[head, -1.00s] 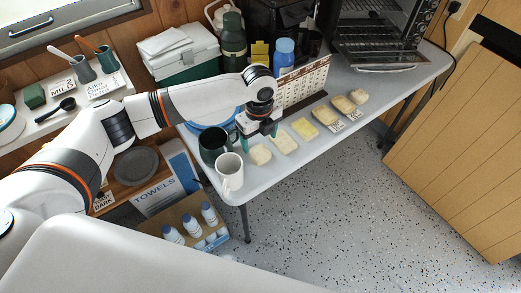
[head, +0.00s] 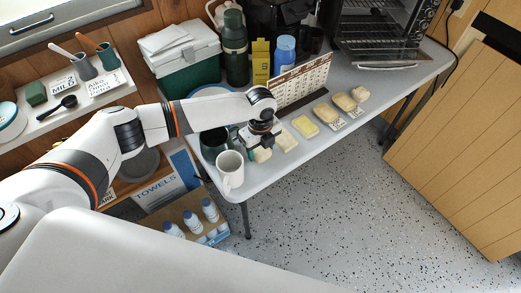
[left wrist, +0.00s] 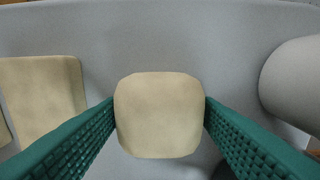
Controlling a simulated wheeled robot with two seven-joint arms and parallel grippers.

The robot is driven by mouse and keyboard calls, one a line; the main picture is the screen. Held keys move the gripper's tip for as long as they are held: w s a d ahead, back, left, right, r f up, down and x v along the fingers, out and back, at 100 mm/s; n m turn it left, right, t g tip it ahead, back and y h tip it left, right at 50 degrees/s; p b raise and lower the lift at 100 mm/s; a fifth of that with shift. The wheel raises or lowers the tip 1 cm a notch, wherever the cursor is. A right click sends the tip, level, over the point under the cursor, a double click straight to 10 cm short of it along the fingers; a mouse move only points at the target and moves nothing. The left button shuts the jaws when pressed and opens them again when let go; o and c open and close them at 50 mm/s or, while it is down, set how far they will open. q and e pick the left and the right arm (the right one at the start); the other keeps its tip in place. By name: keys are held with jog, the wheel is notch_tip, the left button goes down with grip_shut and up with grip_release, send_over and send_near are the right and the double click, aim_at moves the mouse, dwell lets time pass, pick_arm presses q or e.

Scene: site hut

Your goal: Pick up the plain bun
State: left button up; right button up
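A pale, plain-looking rounded-square bun (head: 262,155) lies on the white table near its front left edge. It fills the middle of the left wrist view (left wrist: 160,115). My left gripper (head: 263,145) is lowered over this bun, with its green ridged fingers on either side of it. In the left wrist view the fingertips (left wrist: 160,100) line up closely with the bun's side edges. The fingers look spread; I cannot tell if they touch the bun. My right gripper is not in view.
A flat bread piece (head: 286,141) lies beside the bun, then a yellow piece (head: 305,126) and several rolls (head: 344,102) with small cards.

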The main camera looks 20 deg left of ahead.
pick_arm(q)
jog(key=c, duration=0.5)
jog(key=shift+c, duration=0.3)
jog(key=shift+r, duration=0.1)
